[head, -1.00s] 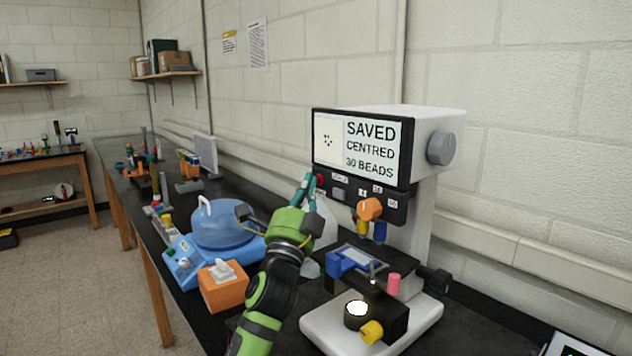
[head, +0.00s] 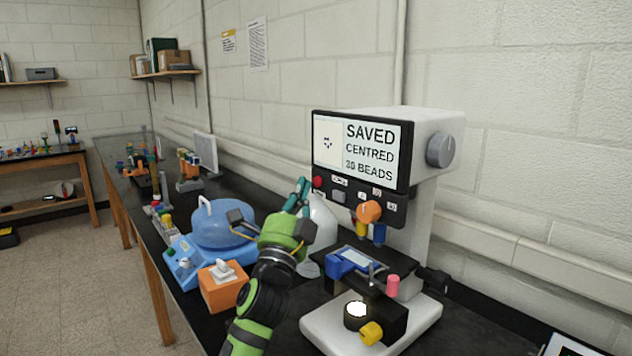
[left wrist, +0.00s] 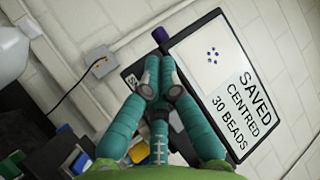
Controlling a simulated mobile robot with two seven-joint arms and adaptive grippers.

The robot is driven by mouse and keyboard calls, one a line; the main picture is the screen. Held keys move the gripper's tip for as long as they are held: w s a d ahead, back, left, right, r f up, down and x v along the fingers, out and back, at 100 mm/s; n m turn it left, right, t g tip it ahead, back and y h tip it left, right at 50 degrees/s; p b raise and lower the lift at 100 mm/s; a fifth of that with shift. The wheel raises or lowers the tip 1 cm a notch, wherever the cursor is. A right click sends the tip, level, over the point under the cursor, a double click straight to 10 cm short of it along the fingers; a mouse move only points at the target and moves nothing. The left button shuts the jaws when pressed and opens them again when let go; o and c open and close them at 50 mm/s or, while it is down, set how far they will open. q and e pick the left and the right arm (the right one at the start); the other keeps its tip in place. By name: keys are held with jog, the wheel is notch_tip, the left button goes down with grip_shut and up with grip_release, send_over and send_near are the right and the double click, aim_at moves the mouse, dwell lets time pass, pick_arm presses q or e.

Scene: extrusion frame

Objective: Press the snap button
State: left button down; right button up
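The microscope (head: 435,125) stands on the black bench, its screen (head: 370,150) reading "SAVED CENTRED 30 BEADS". The screen also shows in the left wrist view (left wrist: 215,85). A round red button (head: 318,182) sits at the left end of the panel under the screen, with a grey button (head: 338,196) beside it. Their small labels are too small to read. My left gripper (head: 302,187) is just left of the red button, apart from it. Its teal fingers are together and hold nothing; they also show in the left wrist view (left wrist: 159,68). My right gripper is out of view.
An orange knob (head: 369,211), a stage with a blue holder (head: 345,262) and a pink knob (head: 393,286) are below the panel. A white rounded vessel (head: 322,235) stands behind my left gripper. A blue-domed device (head: 222,226) and an orange box (head: 222,290) stand to the left.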

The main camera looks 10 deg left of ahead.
pick_arm(q)
jog(key=shift+s, duration=0.1)
jog(key=s+a+p, duration=0.1)
jog(key=s, duration=0.1)
jog(key=s+a+p, duration=0.1)
jog(key=a, duration=0.1)
jog(key=shift+s, duration=0.4)
dwell(0.3)
